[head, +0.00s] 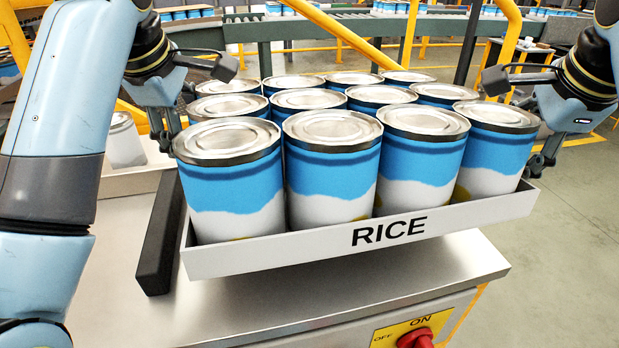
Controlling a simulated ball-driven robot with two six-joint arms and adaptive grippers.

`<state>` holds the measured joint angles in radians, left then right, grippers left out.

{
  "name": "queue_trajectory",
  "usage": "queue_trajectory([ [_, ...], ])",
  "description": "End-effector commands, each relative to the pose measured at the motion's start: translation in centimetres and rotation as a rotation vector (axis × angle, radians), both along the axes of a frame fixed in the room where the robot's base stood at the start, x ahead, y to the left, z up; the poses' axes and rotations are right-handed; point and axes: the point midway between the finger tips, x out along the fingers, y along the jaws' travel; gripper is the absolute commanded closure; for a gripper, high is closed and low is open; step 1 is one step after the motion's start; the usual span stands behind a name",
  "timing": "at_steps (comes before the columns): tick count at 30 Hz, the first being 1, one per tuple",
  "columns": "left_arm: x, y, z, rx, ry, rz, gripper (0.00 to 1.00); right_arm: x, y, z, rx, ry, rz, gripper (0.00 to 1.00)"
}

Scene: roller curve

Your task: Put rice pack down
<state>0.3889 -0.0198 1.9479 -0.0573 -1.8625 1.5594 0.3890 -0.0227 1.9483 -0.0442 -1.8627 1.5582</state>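The rice pack is a shallow white tray (300,257) with black RICE lettering, filled with several blue-and-white cans (333,165) with silver lids. It is tilted in the picture, its right end higher, and appears held above the metal table (240,318), with a shadow below. My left gripper (166,140) is at its left side, fingertips partly hidden behind the near left can. My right gripper (541,162) is at its right end, fingers down at the tray wall. Both appear shut on the tray walls, though the contacts are largely hidden.
A black guide bar (161,235) stands on the table left of the tray. Another white tray with a can (123,140) is behind it at left. A red ON/OFF switch (415,338) is on the table's front. Yellow rails (345,35) and a roller conveyor lie behind. Floor is open at right.

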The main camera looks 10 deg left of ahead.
Motion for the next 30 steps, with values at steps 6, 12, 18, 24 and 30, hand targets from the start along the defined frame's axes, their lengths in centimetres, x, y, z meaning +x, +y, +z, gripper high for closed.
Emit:
queue_trajectory([
  [6, 0.1, -1.4, -0.3, -0.035, -0.009, -0.033, 0.42, 0.1, 1.1, -0.6, 0.029, -0.005, 0.013, 0.42],
  [12, 0.1, -1.4, -1.4, -0.035, -0.007, -0.033, 0.42, 0.1, 1.1, -1.7, 0.030, -0.003, 0.012, 0.42],
  [18, 0.1, -1.4, -2.7, -0.035, -0.005, -0.033, 0.42, 0.1, 1.1, -2.9, 0.030, -0.001, 0.012, 0.42],
  [24, 0.1, -1.4, -3.9, -0.035, -0.003, -0.033, 0.42, 0.1, 1.1, -4.1, 0.030, 0.002, 0.012, 0.42],
  [30, 0.1, -1.4, -5.1, -0.035, 0.000, -0.033, 0.42, 0.1, 1.1, -5.3, 0.030, 0.005, 0.012, 0.42],
])
